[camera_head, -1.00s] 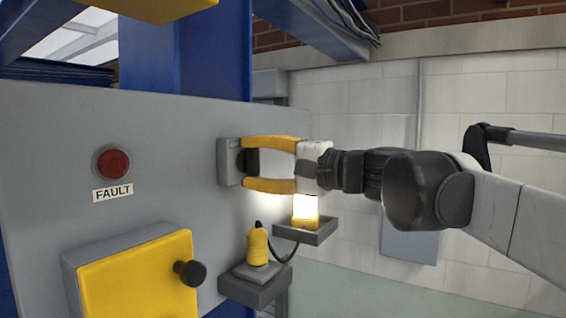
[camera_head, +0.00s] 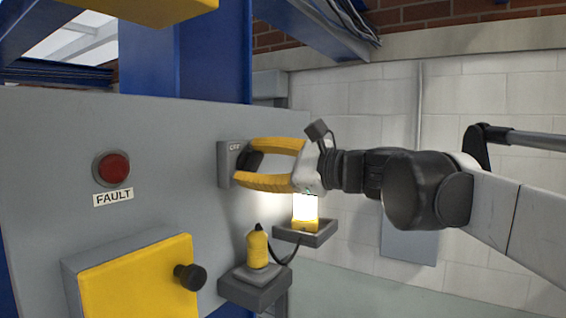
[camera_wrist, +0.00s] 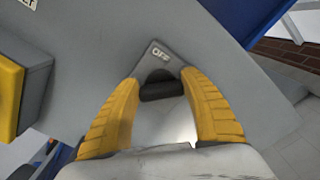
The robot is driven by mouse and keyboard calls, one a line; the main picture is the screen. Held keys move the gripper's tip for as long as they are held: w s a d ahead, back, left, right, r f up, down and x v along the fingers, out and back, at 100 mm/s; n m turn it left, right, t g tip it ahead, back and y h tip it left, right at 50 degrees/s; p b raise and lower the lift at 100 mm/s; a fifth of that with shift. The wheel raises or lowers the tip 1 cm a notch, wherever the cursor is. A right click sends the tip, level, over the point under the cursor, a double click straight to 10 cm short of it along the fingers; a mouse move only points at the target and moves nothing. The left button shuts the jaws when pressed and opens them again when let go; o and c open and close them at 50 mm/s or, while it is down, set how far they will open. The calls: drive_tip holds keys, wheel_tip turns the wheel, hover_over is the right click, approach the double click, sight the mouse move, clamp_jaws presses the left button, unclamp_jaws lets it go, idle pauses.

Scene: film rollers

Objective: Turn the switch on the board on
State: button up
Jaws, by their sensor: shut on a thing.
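The switch is a grey plate (camera_head: 228,163) on the grey board (camera_head: 60,135), with a dark knob (camera_head: 250,161) standing out from it. The plate carries an "OFF" label near its top in the head view. The wrist view shows the plate (camera_wrist: 171,58) and the dark knob (camera_wrist: 162,87) ahead, between the fingers. My gripper (camera_head: 262,164) has yellow fingers closed around the knob, and it is rolled, with one finger higher than the other. It also shows in the wrist view (camera_wrist: 160,98). Any "ON" marking is hidden.
A red FAULT button (camera_head: 113,168) is on the board to the left. A yellow box (camera_head: 140,280) with a black knob juts out below. A yellow device (camera_head: 257,248) on a bracket and a lit lamp (camera_head: 306,215) on a shelf sit below my gripper.

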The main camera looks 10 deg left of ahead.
drive_tip(key=shift+m, duration=0.3)
idle(0.4)
drive_tip(key=o, duration=1.2)
drive_tip(key=shift+d, duration=0.1)
drive_tip(key=v, duration=1.2)
